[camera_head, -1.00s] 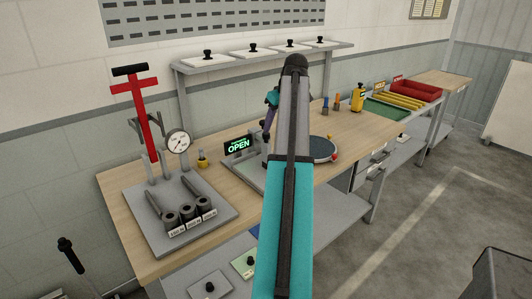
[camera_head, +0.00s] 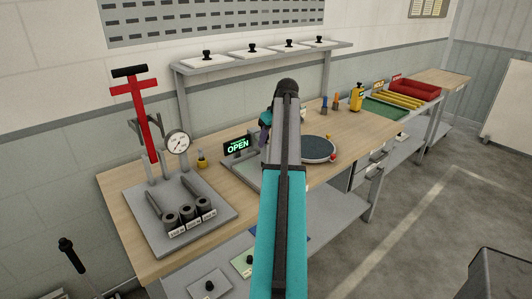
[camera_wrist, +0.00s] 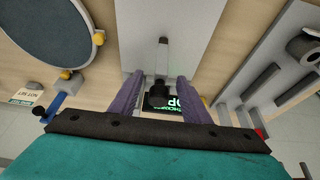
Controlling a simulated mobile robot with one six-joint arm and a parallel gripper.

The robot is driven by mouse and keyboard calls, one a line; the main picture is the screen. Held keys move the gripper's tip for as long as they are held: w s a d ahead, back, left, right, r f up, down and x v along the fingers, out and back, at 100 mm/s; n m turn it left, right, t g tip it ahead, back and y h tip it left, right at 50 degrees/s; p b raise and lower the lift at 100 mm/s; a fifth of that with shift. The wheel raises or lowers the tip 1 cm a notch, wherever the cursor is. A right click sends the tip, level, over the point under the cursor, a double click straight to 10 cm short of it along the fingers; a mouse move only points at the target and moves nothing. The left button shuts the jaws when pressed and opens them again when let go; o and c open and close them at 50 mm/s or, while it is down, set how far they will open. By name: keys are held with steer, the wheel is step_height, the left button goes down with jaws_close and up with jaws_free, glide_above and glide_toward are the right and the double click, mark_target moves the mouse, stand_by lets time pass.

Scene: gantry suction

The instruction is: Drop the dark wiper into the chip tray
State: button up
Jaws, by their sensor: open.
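My gripper (camera_wrist: 160,82) shows in the wrist view as two purple fingers spread apart. Between them stands a dark, black-ended piece (camera_wrist: 158,96) beside a grey post; whether it is the wiper I cannot tell, and the fingers do not visibly close on it. In the head view my arm hides most of the gripper, above the grey plate (camera_head: 243,172) by the OPEN sign (camera_head: 238,147). No thing is clearly the chip tray: a red tray (camera_head: 427,94) and a green tray (camera_head: 384,109) lie at the far right end of the bench.
A grey fixture (camera_head: 165,238) with a red press handle, a dial gauge and several dark cylinders stands at left. A round dark disc (camera_head: 319,149) lies right of my arm.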

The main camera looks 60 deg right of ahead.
mark_target(267, 143)
steer(key=shift+f, duration=0.1)
stand_by(0.3)
steer(key=shift+p+x, duration=0.9)
steer(key=shift+x, duration=1.7)
jaws_close()
steer(key=shift+r, duration=0.2)
steer(key=shift+r+b, duration=0.75)
steer(key=shift+r, duration=0.9)
steer(key=s+a+r+b, duration=0.1)
steer(key=s+a+b, duration=0.2)
steer(key=s, duration=1.2)
steer(key=shift+a+r, duration=0.2)
steer(key=shift+a, duration=0.85)
